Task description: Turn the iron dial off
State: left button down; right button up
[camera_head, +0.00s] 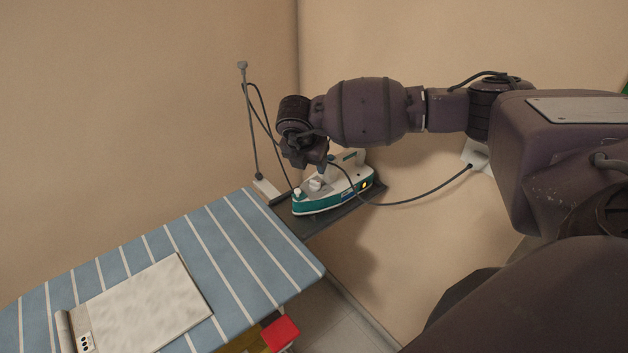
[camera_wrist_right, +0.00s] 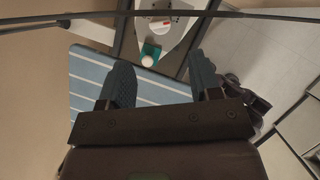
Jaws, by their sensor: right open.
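The teal and white iron (camera_head: 335,197) sits on a dark rest at the far end of the ironing board, with a small amber light lit on its side. Its white dial (camera_head: 317,184) is on the upper body; in the right wrist view the dial (camera_wrist_right: 155,26) shows a red mark. My right gripper (camera_head: 312,163) hangs just above the iron, partly hiding it. In the right wrist view its two dark fingers (camera_wrist_right: 160,68) are spread with nothing between them, and the dial lies beyond the tips, apart from them. My left gripper is not seen.
The blue striped ironing board (camera_head: 235,235) stretches to the lower left, with a pale marbled panel (camera_head: 150,305) on it. A dark cord (camera_head: 420,202) runs from the iron to the wall. A thin stand (camera_head: 244,110) rises behind. A red item (camera_head: 281,333) is below the board.

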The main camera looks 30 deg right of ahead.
aim_at(315, 182)
jog(key=x, duration=0.9)
jog(key=shift+f, duration=0.2)
jog(key=c, duration=0.9)
